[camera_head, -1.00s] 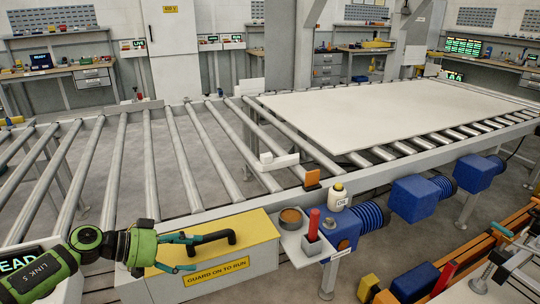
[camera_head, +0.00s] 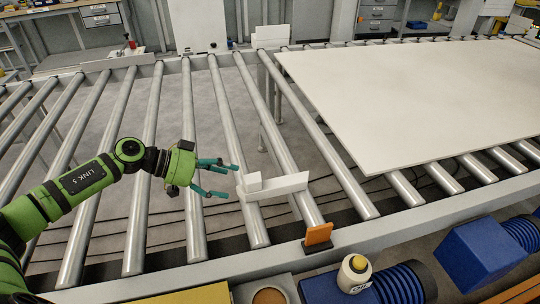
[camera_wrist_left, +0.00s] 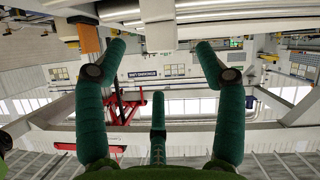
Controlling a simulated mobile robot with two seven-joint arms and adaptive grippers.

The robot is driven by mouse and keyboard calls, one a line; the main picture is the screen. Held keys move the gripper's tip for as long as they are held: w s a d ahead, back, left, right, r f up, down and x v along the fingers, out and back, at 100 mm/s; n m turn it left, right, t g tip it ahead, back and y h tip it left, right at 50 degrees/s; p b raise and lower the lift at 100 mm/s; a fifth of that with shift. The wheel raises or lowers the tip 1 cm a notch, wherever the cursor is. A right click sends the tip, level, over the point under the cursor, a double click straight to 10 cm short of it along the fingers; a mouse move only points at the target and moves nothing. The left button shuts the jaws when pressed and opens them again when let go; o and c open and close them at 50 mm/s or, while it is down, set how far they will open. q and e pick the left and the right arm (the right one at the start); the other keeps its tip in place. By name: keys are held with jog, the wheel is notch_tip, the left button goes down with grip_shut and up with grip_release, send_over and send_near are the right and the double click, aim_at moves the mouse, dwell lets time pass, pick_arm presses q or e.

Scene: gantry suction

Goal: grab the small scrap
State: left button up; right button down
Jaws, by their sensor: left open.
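A small white scrap (camera_head: 278,187), a low strip with a raised block at its left end, lies across the rollers left of the large white sheet. My left gripper (camera_head: 231,181) comes in from the left with teal fingers spread open. Its fingertips are just left of the scrap's block end, and nothing is between them. In the left wrist view the fingers stand apart (camera_wrist_left: 161,48), with a pale piece, likely the scrap (camera_wrist_left: 158,36), at the top between the tips. Whether any finger touches it cannot be told. My right gripper is not in view.
The large white sheet (camera_head: 420,100) covers the rollers at right. An orange block (camera_head: 318,236) stands on the front rail by the scrap, with a cream bottle (camera_head: 354,273) and blue motor (camera_head: 485,250) nearer. Another white piece (camera_head: 270,37) sits at the back rail. Gaps separate the rollers.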

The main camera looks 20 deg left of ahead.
aim_at(244, 179)
pick_arm(q)
jog(key=x, duration=0.1)
jog(key=p+x, duration=0.1)
jog(key=x, duration=0.1)
jog(key=shift+w+d+r, duration=0.2)
jog(key=shift+d, duration=0.15)
jog(key=x, duration=0.2)
jog(key=shift+w+f, duration=0.3)
jog(key=shift+w+d+f, duration=0.2)
jog(key=shift+d, duration=0.15)
jog(key=c, duration=1.2)
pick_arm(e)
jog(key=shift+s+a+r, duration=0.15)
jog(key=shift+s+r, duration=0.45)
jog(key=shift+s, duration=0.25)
